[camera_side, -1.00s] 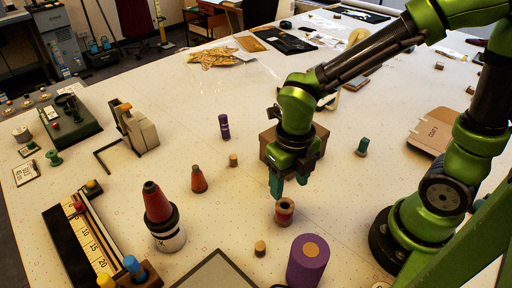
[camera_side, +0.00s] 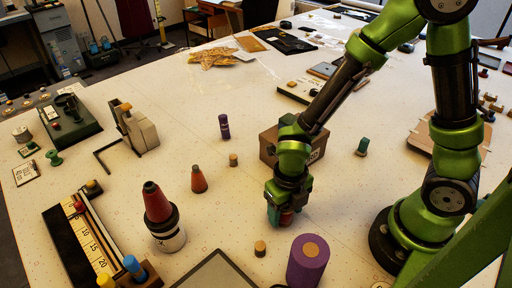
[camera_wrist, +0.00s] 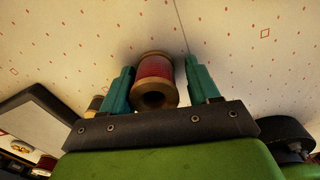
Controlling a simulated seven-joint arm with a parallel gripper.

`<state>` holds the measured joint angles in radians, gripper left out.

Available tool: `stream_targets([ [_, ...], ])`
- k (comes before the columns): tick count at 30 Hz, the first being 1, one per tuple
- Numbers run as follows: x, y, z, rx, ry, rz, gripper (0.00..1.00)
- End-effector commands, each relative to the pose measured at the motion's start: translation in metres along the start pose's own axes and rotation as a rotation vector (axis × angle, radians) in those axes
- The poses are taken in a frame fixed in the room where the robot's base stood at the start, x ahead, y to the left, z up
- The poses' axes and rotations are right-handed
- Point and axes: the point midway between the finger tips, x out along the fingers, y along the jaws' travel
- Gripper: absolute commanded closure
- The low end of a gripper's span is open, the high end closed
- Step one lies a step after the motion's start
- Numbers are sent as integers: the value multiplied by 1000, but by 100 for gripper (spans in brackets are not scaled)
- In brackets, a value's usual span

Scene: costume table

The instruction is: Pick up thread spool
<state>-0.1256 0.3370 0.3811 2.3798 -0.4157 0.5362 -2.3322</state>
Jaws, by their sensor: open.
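A thread spool with red thread and wooden ends stands upright on the table. In the wrist view the spool (camera_wrist: 155,80) sits between the two teal fingers of my gripper (camera_wrist: 160,90), with a narrow gap on each side. In the side view my gripper (camera_side: 286,216) is lowered around the spool (camera_side: 287,217), which is mostly hidden behind the fingers. The fingers are open and I see no grip on the spool.
A purple cylinder (camera_side: 307,262) and a small wooden-topped spool (camera_side: 260,248) stand in front. A cardboard box (camera_side: 268,147) is just behind my gripper. The table between is clear.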

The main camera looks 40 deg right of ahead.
Motion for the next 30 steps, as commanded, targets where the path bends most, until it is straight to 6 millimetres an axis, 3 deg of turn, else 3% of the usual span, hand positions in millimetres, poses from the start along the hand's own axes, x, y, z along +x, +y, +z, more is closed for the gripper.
stream_targets([
  [1,0,0,0,0,0,0,40],
  [10,0,0,0,0,0,0,85],
  [20,-9,0,1,2,-4,2,86],
  [30,-72,0,2,4,-9,2,86],
])
